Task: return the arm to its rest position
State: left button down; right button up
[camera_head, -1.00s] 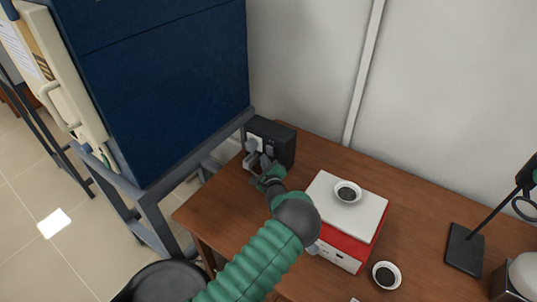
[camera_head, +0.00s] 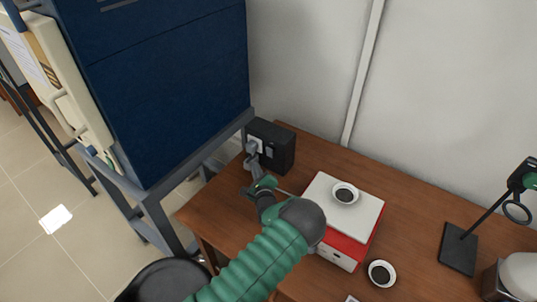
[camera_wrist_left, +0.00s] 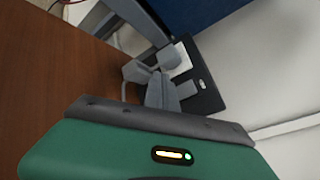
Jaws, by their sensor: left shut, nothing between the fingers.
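My left arm in green sleeving reaches over the wooden table in the head view. Its gripper (camera_head: 252,190) is shut and empty, just in front of a black box (camera_head: 282,148). The box has a white socket face with a grey plug (camera_head: 252,149) at it, and a cord hangs below the plug. In the left wrist view the shut fingers (camera_wrist_left: 160,88) point toward the black box (camera_wrist_left: 207,88) and overlap the grey plug (camera_wrist_left: 138,71) in the picture. They look apart from it in the head view. My right gripper is out of view.
A red and white device (camera_head: 345,225) with a small dish on top stands right of the arm. Another small dish (camera_head: 381,273) and a black stand (camera_head: 460,248) are farther right. A large blue furnace (camera_head: 165,85) on a grey frame stands left.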

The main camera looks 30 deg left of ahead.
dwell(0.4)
pick_arm(q)
jog(key=s+d+r+n+g+h, duration=0.3)
jog(key=s+d+n+g+h, duration=0.2)
jog(key=s+d+n+h, duration=0.55)
jog(key=s+d+r+n+g, duration=0.2)
jog(key=s+d+n, duration=0.2)
jog(key=s, duration=0.5)
jog(key=s+d+r+n+g, duration=0.2)
jog(key=s+d, duration=0.4)
jog(key=s, duration=0.4)
jog(key=shift+s+d+r+n, duration=0.15)
jog(key=shift+s+r+n, duration=0.1)
jog(key=shift+r+n, duration=0.8)
